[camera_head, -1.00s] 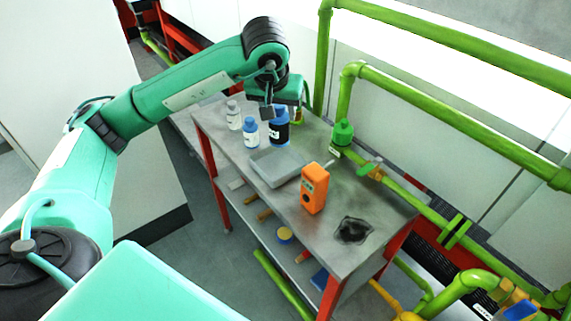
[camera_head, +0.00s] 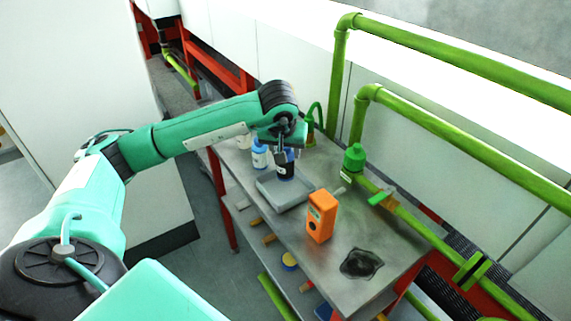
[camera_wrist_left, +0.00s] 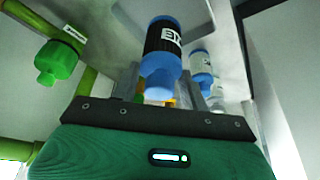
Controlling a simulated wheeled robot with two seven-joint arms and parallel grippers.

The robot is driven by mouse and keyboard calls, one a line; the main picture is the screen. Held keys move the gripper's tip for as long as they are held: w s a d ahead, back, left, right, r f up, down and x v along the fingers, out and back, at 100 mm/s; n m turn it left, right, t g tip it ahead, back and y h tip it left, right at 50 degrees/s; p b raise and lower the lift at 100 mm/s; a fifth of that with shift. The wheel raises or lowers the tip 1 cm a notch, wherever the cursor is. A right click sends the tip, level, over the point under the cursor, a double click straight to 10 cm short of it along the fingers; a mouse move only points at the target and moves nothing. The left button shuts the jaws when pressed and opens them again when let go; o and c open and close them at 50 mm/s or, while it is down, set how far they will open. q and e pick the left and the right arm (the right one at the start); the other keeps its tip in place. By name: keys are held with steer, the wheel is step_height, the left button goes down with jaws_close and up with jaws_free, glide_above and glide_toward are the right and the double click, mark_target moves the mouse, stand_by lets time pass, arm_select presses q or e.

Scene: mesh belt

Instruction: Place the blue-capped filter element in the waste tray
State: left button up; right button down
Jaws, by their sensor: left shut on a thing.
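The filter element (camera_head: 285,167), a black cylinder with a white label and blue ends, is in my left gripper (camera_head: 284,151). It also shows in the left wrist view (camera_wrist_left: 162,42) between the fingers. My left gripper is shut on it. In the head view it appears at the far edge of the shallow grey tray (camera_head: 268,198) on the metal bench. Its height above the tray is hard to tell. My right gripper is not in view.
A white bottle with a blue cap (camera_head: 260,155) and a paler bottle (camera_head: 243,141) stand behind the tray. An orange device (camera_head: 321,217) stands to its right. A green-capped fitting (camera_head: 354,158) and green pipes (camera_head: 450,140) line the back. A dark patch (camera_head: 361,263) lies at the bench's near right.

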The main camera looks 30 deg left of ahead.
mark_target(285, 167)
arm_select(q)
steer(key=shift+f, duration=0.85)
step_height(285, 167, down, 4)
steer(key=shift+r+p, duration=0.1)
steer(key=shift+p, duration=0.3)
steer(key=shift+f, duration=0.2)
steer(key=o, duration=1)
steer(key=shift+r, duration=0.3)
steer(key=b+v, duration=0.1)
steer(key=v, duration=0.4)
steer(key=shift+s, duration=0.1)
steer(key=v, duration=0.6)
steer(key=shift+s+r+b, duration=0.2)
steer(key=shift+r+b, duration=0.1)
steer(key=shift+b, duration=0.05)
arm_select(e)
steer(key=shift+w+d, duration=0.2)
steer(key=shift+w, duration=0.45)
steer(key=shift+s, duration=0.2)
